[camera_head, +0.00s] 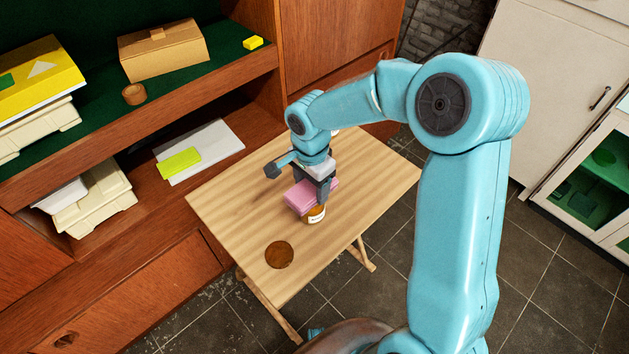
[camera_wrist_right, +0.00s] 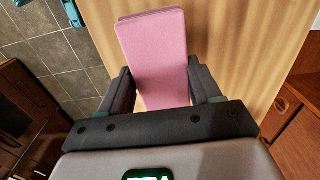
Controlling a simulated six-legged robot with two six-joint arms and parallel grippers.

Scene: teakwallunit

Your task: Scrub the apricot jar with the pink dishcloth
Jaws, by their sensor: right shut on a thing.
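My right gripper (camera_head: 318,184) is shut on the pink dishcloth (camera_head: 303,198), a folded pink block. The dishcloth also shows between the fingers in the right wrist view (camera_wrist_right: 157,50). The apricot jar (camera_head: 315,214), small and orange with a pale label, stands on the wooden table (camera_head: 235,205). The dishcloth is right over the jar and hides its upper part in the head view. I cannot tell whether they touch. In the right wrist view the jar is hidden. My left gripper is not in view.
A round brown disc (camera_head: 279,255) lies on the table, nearer the front. The wall unit (camera_head: 230,90) stands along the left, holding a cardboard box (camera_head: 163,49), papers and trays. The rest of the tabletop is mostly clear.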

